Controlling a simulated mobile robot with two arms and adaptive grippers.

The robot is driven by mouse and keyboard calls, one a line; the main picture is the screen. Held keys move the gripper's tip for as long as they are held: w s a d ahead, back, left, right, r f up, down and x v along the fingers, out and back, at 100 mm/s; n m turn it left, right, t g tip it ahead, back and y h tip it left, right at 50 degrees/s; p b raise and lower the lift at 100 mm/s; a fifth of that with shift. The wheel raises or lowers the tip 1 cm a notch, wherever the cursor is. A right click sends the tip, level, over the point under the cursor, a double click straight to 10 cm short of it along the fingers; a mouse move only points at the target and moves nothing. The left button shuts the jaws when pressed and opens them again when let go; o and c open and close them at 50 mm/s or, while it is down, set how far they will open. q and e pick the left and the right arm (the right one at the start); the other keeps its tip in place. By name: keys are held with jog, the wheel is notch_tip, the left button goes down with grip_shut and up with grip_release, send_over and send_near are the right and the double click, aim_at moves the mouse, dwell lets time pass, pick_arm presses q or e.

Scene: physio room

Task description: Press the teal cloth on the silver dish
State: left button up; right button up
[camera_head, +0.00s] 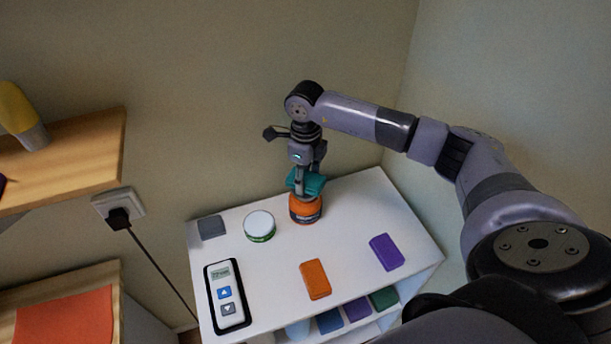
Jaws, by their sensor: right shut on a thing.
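My right gripper (307,178) points down and is shut on the teal cloth (312,185), which is bunched between the fingers. The cloth is just above or touching the top of an orange round container (305,210) on the white table; I cannot tell which. I see no plainly silver dish. A round tub with a pale lid and a green band (259,225) stands just left of the orange container. My left gripper is not in view.
On the white table (270,275) are a grey block (211,227), a handheld device (225,296), an orange block (315,279) and a purple block (386,252). Coloured blocks sit on the shelf below. A wooden shelf (85,150) and a plugged cable (119,217) are at left.

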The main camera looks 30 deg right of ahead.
aim_at(305, 177)
jog(key=shift+f+b, duration=0.9)
jog(key=shift+f, duration=0.15)
dwell(0.9)
jog(key=shift+s, duration=0.1)
dwell(1.3)
jog(key=shift+r+p, duration=1.85)
jog(key=shift+r, duration=1.7)
